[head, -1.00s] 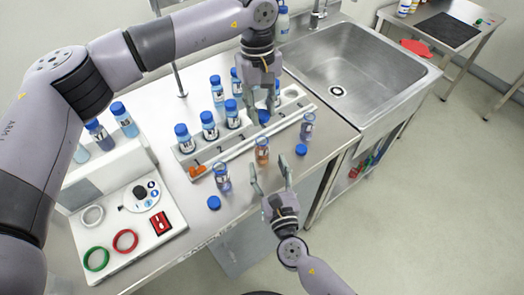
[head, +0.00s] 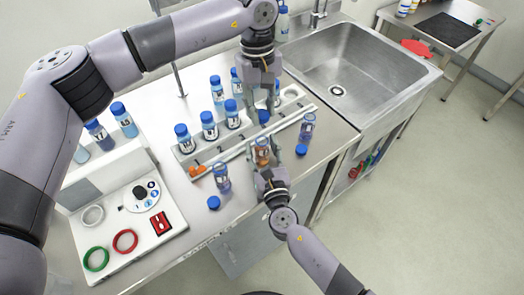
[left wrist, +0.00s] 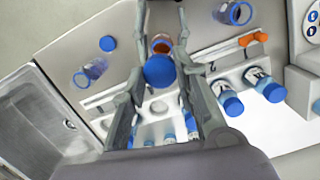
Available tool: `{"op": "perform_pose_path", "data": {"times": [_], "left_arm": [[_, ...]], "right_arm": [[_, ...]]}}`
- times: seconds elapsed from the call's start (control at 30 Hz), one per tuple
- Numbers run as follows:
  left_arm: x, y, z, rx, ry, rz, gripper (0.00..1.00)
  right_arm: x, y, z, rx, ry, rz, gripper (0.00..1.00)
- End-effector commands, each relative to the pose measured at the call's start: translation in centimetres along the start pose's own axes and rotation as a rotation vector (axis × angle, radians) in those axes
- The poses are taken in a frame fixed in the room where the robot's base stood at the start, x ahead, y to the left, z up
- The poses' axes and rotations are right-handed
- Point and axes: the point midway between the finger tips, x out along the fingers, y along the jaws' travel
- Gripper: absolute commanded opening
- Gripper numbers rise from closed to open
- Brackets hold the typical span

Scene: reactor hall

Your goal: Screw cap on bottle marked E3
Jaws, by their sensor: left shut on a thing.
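A small bottle with orange contents (head: 262,155) stands upright and uncapped at the front of the bench; it also shows in the left wrist view (left wrist: 162,44). Its label is too small to read. My left gripper (head: 263,110) is shut on a blue cap (left wrist: 160,71), which it holds above and a little behind this bottle, apart from its mouth. My right gripper (head: 264,153) is low at the bottle, with one finger on each side. Its fingers look spread wider than the bottle, and I see no clear contact.
Two more uncapped bottles stand left (head: 222,178) and right (head: 307,127). Loose blue caps lie near them (head: 213,203) (head: 301,150). Behind is a white rack (head: 200,163) with several blue-capped bottles. A sink (head: 350,65) is at the right.

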Motion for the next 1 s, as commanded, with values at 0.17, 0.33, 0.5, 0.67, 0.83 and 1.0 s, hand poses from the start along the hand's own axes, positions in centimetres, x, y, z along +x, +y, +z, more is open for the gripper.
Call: {"op": "perform_pose_path", "data": {"times": [0.17,0.33,0.5,0.67,0.83,1.0], "left_arm": [[0.00,0.00,0.00,0.000,0.000,0.000,0.19],[0.00,0.01,0.00,0.000,0.000,0.000,0.19],[0.00,0.00,0.00,0.000,0.000,0.000,0.19],[0.00,0.00,0.00,0.000,0.000,0.000,0.19],[0.00,0.00,0.00,0.000,0.000,0.000,0.19],[0.03,0.00,0.00,0.000,0.000,0.000,0.19]], "right_arm": [[-0.02,-0.01,-0.01,0.000,0.000,0.000,0.33],[-0.03,-0.01,-0.01,0.000,0.000,0.000,0.22],[-0.03,-0.01,-0.01,0.000,0.000,0.000,0.10],[-0.03,-0.01,-0.01,0.000,0.000,0.000,0.00],[-0.03,-0.01,-0.01,0.000,0.000,0.000,0.00],[-0.03,-0.01,-0.02,0.000,0.000,0.000,0.00]]}}
